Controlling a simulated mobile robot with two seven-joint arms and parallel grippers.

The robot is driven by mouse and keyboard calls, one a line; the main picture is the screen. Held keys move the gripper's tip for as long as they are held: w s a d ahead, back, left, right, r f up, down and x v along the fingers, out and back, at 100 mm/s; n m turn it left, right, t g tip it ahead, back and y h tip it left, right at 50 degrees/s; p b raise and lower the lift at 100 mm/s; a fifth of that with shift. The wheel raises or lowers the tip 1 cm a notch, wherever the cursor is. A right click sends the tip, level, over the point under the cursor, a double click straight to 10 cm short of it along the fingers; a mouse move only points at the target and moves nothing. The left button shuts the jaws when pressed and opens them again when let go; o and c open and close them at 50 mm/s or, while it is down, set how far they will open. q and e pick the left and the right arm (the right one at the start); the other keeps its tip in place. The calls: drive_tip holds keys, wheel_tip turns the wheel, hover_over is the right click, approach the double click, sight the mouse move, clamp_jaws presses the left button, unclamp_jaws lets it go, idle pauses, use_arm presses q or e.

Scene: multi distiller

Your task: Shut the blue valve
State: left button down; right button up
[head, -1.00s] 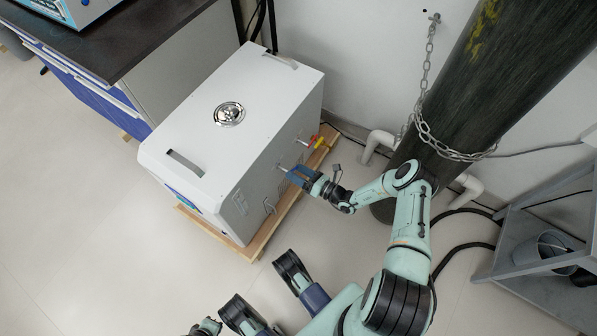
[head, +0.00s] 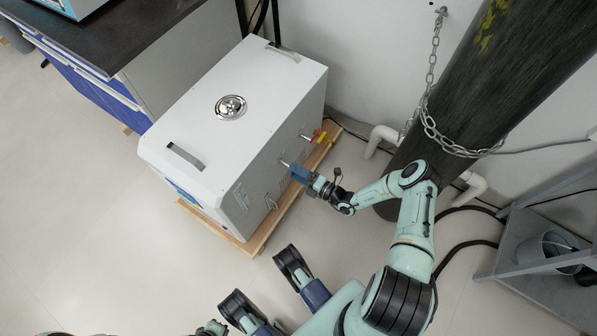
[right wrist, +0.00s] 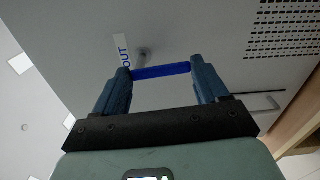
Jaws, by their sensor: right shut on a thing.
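The white box-shaped distiller (head: 215,120) stands on a low wooden base. The blue valve (right wrist: 160,71) shows in the right wrist view as a blue handle bar on a short metal stem coming out of the side panel, beside a label reading "OUT". My right gripper (head: 301,174) is at that side panel; in the right wrist view its two blue fingers (right wrist: 162,80) are at the two ends of the handle, shut on it. In the head view the gripper hides most of the valve. My left gripper is not clearly in view.
Red (head: 313,135) and yellow (head: 325,138) valve handles stick out of the same panel, farther back. A dark chained cylinder (head: 470,90) stands close behind my right arm. A grey shelf (head: 535,245) is at the right. Floor at the lower left is clear.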

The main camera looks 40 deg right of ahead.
use_arm(q)
drive_tip(key=shift+s, duration=0.1)
use_arm(e)
drive_tip(key=shift+s+a+f+m, duration=0.1)
drive_tip(key=shift+s+a+m, duration=0.05)
drive_tip(key=shift+m, duration=0.35)
drive_tip(key=o, duration=1.1)
drive_tip(key=shift+c, duration=0.2)
use_arm(q)
drive_tip(key=w+r+t+p, duration=0.1)
drive_tip(key=w+r+p, duration=0.1)
drive_tip(key=w, duration=0.3)
drive_tip(key=shift+d+r+t, duration=0.3)
drive_tip(key=shift+r+t, duration=0.1)
drive_tip(key=shift+r, duration=0.45)
use_arm(e)
drive_tip(key=v, duration=1.3)
drive_tip(key=shift+s, duration=0.15)
use_arm(q)
drive_tip(key=shift+s, duration=0.1)
